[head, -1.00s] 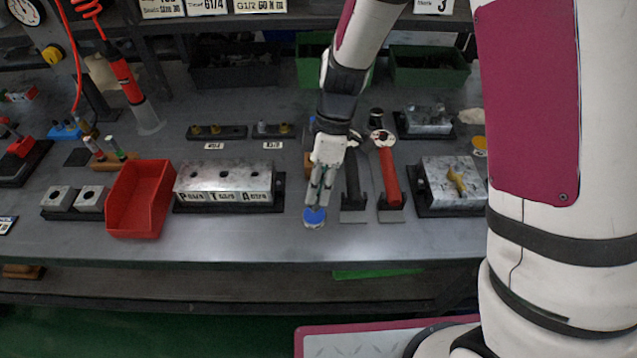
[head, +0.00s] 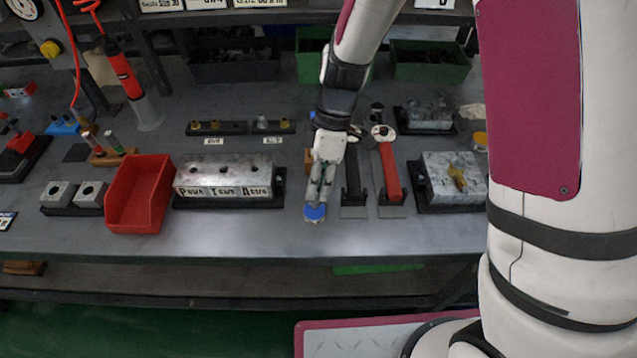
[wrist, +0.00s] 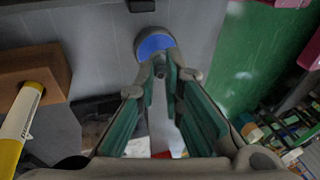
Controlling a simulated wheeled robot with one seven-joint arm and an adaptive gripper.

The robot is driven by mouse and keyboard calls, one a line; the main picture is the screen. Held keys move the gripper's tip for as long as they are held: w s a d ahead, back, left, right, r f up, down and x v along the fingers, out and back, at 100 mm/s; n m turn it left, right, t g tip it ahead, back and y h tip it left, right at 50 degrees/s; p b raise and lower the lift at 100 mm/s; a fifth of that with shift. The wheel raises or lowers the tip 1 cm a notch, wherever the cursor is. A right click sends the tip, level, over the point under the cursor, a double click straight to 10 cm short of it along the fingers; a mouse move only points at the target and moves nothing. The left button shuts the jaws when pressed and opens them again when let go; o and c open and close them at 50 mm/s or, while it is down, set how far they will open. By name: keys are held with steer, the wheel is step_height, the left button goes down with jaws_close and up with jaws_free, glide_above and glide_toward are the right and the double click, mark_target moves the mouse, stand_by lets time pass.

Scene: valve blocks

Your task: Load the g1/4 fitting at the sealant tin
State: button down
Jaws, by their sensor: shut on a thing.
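The sealant tin (head: 314,213) is a small round tin with a blue top near the front edge of the bench. It also shows at the top middle of the wrist view (wrist: 155,44). My gripper (head: 317,203) points down over the tin. In the wrist view its fingertips (wrist: 162,72) are closed on a small dark piece, which seems to be the G1/4 fitting (wrist: 160,70), at the tin's near rim. The fingers hide most of the fitting, and I cannot tell whether it touches the blue sealant.
Black-handled (head: 354,185) and red-handled tools (head: 390,175) lie close right of my gripper. A valve block with three holes (head: 224,178) and a red bin (head: 140,195) stand to the left. Fitting racks (head: 217,128) are behind. The bench front strip is clear.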

steer(key=shift+f+b, duration=0.4)
steer(key=shift+f, duration=0.15)
stand_by(1.5)
steer(key=shift+r, duration=0.1)
steer(key=shift+r+p, duration=1.8)
steer(key=shift+r, duration=1.7)
